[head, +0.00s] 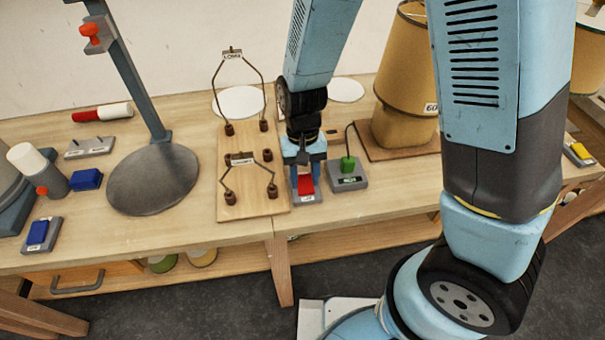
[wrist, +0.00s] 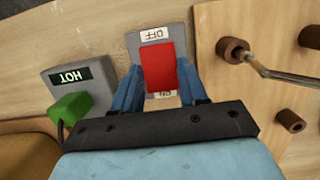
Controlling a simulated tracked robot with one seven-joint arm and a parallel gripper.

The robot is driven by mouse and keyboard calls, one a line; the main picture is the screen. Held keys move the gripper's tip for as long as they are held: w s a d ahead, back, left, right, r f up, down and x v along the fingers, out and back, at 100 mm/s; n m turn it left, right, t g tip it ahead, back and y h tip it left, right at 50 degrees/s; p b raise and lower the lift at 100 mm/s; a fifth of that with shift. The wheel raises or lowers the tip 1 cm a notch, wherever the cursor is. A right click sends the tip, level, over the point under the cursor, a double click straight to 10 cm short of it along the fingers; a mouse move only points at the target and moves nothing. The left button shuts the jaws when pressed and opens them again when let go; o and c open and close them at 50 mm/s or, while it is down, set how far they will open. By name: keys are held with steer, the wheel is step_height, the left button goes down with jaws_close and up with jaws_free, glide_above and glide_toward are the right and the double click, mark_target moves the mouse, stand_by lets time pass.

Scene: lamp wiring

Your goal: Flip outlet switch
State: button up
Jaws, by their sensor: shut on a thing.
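The outlet switch is a red rocker (head: 305,185) on a grey plate (head: 307,199) on the bench, in front of my gripper. In the wrist view the red rocker (wrist: 160,67) sits between the word OFF at the top of the plate (wrist: 148,38) and ON at the bottom, partly covered. I cannot tell which side of the rocker is pressed. My gripper (head: 303,158) points down over the switch. In the wrist view the blue fingers of my gripper (wrist: 160,80) are shut on the rocker, one at each side.
A grey box (head: 348,180) labelled HOT, with a green plug (head: 347,163) and cord, stands close right of the switch. A wooden board (head: 240,208) with wire frames is close left. A lamp (head: 402,110) stands behind right, and a round metal base (head: 153,182) farther left.

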steer(key=o, duration=1.1)
steer(key=shift+c, duration=0.2)
steer(key=shift+r, duration=0.1)
steer(key=v, duration=1.3)
steer(key=shift+r, duration=0.3)
